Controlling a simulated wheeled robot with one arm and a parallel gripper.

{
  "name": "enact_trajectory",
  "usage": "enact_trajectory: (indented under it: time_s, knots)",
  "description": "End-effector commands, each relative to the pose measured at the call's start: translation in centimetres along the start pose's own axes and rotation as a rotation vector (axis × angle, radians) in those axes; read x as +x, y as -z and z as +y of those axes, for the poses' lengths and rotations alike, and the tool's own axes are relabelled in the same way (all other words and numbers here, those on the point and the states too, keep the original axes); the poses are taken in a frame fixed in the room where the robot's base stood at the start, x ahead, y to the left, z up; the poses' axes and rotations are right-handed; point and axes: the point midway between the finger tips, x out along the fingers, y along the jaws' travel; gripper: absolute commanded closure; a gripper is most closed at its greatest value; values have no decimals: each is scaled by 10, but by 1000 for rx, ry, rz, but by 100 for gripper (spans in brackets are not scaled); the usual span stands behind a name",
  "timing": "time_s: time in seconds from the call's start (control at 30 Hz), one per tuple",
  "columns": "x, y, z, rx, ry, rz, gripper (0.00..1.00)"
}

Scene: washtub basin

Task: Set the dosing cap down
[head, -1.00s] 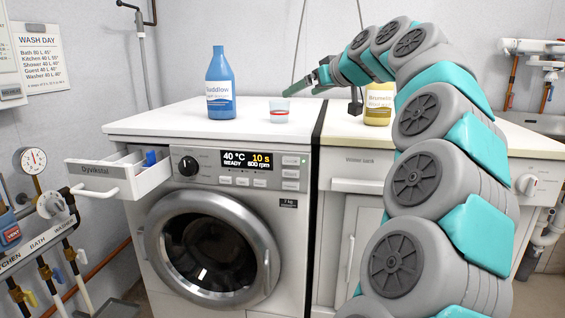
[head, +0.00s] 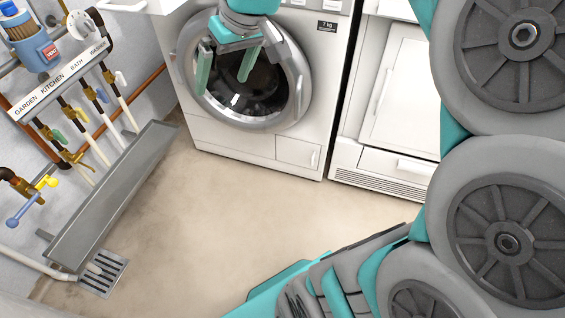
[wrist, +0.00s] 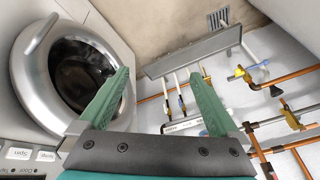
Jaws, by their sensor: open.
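My gripper (head: 225,72) is open and empty in the head view, in front of the washing machine's round door. Its two green fingers are spread apart. They also show in the wrist view (wrist: 162,95) with nothing between them. The dosing cap is in neither view now; the machine's top lies outside both pictures. The washing machine (head: 232,138) stands behind my gripper, its door (head: 300,95) shut. The door also shows at the left of the wrist view (wrist: 30,85).
A grey trough (head: 115,195) runs along the left wall below labelled valves and pipes (head: 75,110). A floor drain (head: 103,272) lies at its near end. A white cabinet (head: 400,90) stands right of the machine. The floor (head: 240,210) between is clear.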

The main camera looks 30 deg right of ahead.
Motion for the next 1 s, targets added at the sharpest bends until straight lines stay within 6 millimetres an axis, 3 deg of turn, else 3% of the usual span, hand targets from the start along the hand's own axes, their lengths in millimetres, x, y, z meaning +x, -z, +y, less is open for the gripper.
enact_trajectory:
  time_s: [0.03,0.2,0.3,0.4,0.5,0.6,1.0]
  knots:
    - [16,-35,-14,3,-11,-76,2]
    - [54,-144,-33,56,-78,-300,2]
    - [64,-199,-34,92,-124,-399,2]
    - [70,-238,-31,122,-161,-470,2]
    - [72,-261,-29,141,-183,-510,2]
    - [72,-269,-29,149,-191,-522,2]
    - [72,-268,-29,149,-190,-522,2]
